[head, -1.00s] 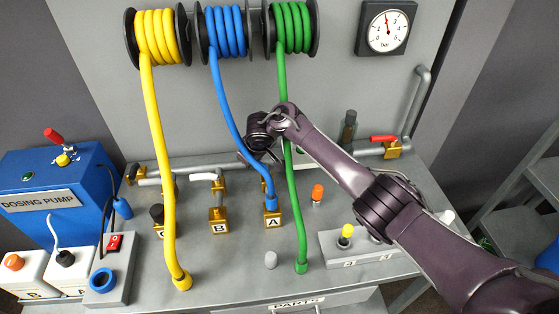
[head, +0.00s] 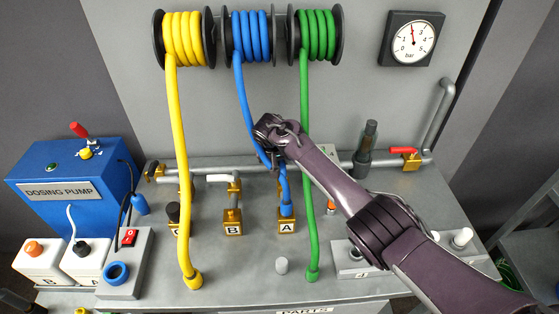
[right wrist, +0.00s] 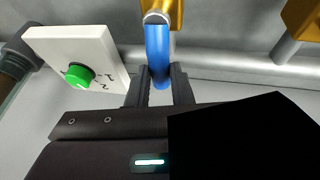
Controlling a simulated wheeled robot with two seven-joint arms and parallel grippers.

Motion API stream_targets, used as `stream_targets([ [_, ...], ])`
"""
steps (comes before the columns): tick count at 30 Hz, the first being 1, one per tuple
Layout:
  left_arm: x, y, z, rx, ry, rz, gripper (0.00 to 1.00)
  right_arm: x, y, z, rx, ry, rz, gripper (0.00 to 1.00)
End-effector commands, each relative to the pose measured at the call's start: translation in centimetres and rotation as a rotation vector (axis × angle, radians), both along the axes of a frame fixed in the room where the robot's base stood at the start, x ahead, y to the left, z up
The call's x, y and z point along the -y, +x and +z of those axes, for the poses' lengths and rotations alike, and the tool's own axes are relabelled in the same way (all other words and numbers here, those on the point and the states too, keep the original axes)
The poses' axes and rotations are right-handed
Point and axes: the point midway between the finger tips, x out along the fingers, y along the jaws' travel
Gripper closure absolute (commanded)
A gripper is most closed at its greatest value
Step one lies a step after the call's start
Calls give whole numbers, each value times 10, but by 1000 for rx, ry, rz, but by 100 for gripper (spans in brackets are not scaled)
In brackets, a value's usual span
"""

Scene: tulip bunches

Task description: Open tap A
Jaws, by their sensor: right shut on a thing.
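Tap A is a brass tap with a label A (head: 286,227) on the bench, the rightmost of the lettered row. A blue hose (head: 244,95) hangs from its reel and passes behind my right gripper towards tap A. My right gripper (head: 274,162) is over the pipe just above tap A and hides its top in the head view. In the right wrist view, my right gripper (right wrist: 160,88) is shut on a blue, sleeve-like piece (right wrist: 158,50) with a metal end, which looks like the tap's lever. My left gripper is not in view.
The green hose (head: 305,130) hangs close by my right arm. Tap B (head: 233,222) stands to the left, with the yellow hose (head: 178,150) beyond. A green knob on a white plate (right wrist: 80,75) is near the gripper. A red-handled tap (head: 404,152) is at right.

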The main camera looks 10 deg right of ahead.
Motion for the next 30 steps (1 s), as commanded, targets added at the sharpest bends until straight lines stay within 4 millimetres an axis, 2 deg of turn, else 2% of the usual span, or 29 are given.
stream_targets([
  [14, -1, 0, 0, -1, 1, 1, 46, 1, 2, 2, 5, 3, -21, 100],
  [15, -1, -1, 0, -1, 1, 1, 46, 1, 2, 2, 5, 3, -20, 79],
  [20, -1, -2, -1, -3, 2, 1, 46, 1, 1, 2, 4, 2, -18, 59],
  [30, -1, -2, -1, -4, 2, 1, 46, 0, 0, 3, 3, 2, -15, 59],
])
